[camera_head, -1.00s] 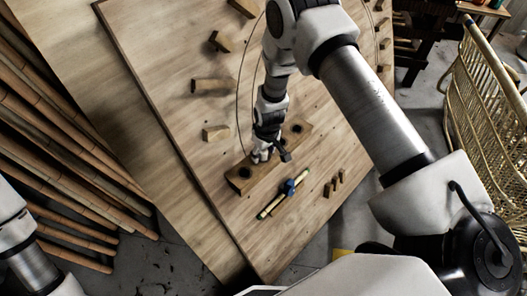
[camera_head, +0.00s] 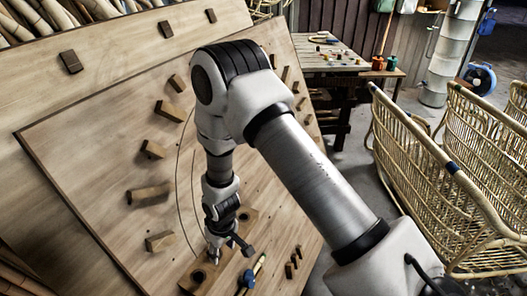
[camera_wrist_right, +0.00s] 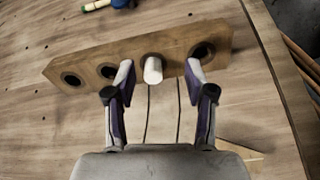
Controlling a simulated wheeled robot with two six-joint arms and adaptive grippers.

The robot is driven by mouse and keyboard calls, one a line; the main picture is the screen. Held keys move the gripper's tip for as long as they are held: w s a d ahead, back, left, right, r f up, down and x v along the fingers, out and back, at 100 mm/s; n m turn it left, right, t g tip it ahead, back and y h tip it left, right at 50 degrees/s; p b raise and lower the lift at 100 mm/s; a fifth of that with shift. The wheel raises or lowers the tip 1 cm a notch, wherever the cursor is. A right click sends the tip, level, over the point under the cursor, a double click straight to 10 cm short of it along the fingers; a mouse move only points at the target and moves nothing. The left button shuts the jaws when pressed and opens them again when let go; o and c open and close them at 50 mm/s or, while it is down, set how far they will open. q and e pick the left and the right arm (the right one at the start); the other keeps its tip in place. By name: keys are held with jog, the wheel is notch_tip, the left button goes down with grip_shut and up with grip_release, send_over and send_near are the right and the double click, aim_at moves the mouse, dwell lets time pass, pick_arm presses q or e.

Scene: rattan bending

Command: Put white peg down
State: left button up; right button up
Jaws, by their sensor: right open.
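The white peg (camera_wrist_right: 153,70) shows in the right wrist view, standing in a hole of a wooden block (camera_wrist_right: 85,61). The block has several round holes, and the others in view look empty. My right gripper (camera_wrist_right: 160,74) is open, with one finger on each side of the peg and a gap to both. In the head view, my right gripper (camera_head: 214,254) is low over the same block (camera_head: 198,278). The peg cannot be made out there. My left gripper is out of view.
A pole with a blue clamp (camera_head: 248,279) lies beside the block on the wooden board (camera_head: 105,165). Small dark pegs (camera_head: 293,262) stand to the right. Several wooden blocks (camera_head: 150,195) line a drawn curve. Rattan frames (camera_head: 425,160) stand at the right, and a work table (camera_head: 330,55) is behind.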

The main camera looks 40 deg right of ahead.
jog(key=s+f+m, duration=0.1)
jog(key=s+f, duration=0.3)
jog(key=s, duration=0.7)
jog(key=s+f+m+g, duration=0.1)
jog(key=s+f, duration=0.3)
jog(key=s, duration=0.7)
jog(key=shift+a+f, duration=0.2)
jog(key=shift+a, duration=0.2)
